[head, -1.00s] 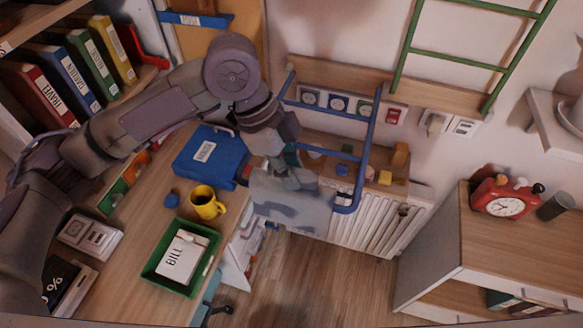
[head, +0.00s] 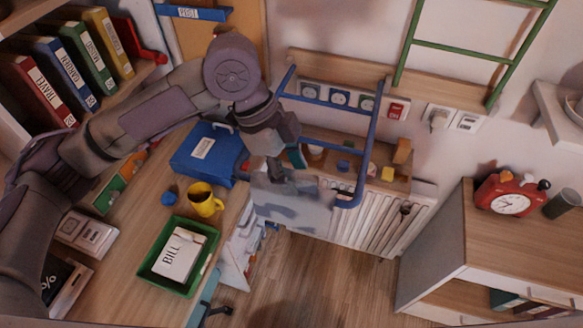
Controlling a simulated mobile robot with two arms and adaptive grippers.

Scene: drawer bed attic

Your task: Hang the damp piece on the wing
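The damp piece is a pale grey cloth (head: 291,207) with darker patches. It hangs in front of the radiator, at the lower left of the blue wing (head: 371,130), a railed frame standing out from the wall. My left gripper (head: 283,175) is at the cloth's top edge and looks shut on it, with the fingertips partly hidden by the cloth. The cloth overlaps the wing's lower end in the picture; I cannot tell whether it touches or lies over a rail. My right gripper is not in view.
A white radiator (head: 365,220) stands behind the cloth, under a small wall shelf. To the left, the desk (head: 135,235) holds a blue box (head: 205,152), a yellow mug (head: 204,199) and a green tray (head: 152,268). A cabinet with a red clock (head: 510,196) stands right.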

